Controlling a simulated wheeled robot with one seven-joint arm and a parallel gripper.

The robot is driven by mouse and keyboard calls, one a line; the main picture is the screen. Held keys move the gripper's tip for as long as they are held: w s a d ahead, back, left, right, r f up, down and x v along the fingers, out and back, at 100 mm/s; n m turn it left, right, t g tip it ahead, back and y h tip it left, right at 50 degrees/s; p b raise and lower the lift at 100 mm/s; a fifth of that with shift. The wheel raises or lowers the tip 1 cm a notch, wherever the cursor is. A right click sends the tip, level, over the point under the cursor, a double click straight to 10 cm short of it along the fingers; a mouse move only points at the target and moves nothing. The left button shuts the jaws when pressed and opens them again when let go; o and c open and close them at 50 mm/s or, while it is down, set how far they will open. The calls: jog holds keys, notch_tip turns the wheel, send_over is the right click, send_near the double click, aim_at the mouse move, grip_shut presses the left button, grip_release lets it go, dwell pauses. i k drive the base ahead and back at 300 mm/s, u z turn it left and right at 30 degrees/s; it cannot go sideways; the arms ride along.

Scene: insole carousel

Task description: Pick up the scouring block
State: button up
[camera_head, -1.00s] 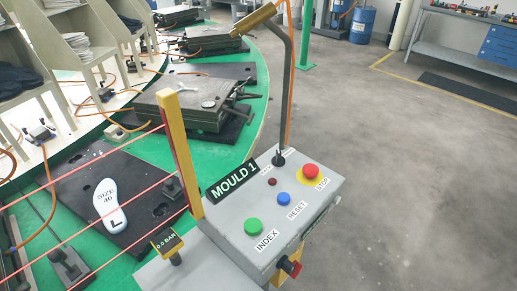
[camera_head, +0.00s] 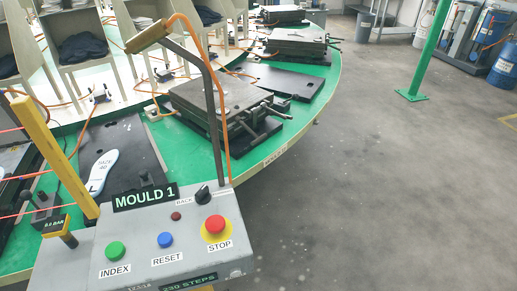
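I cannot make out a scouring block for certain in this head view. A small pale block (camera_head: 152,113) lies on the green carousel top, left of the nearest closed mould; it is too small to tell what it is. My gripper is not in view.
The grey MOULD 1 control box (camera_head: 190,255) with green, blue and red buttons stands in front. A bent pole (camera_head: 213,110) rises from it, beside a yellow post (camera_head: 55,155) with red beams. A closed mould (camera_head: 222,98) sits behind. Concrete floor at right is clear.

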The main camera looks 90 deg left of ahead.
aim_at(145, 178)
jog(key=i, duration=0.2)
jog(key=u, duration=2.5)
jog(key=i, duration=2.7)
jog(key=u, duration=2.65)
jog(key=i, duration=0.3)
jog(key=u, duration=1.45)
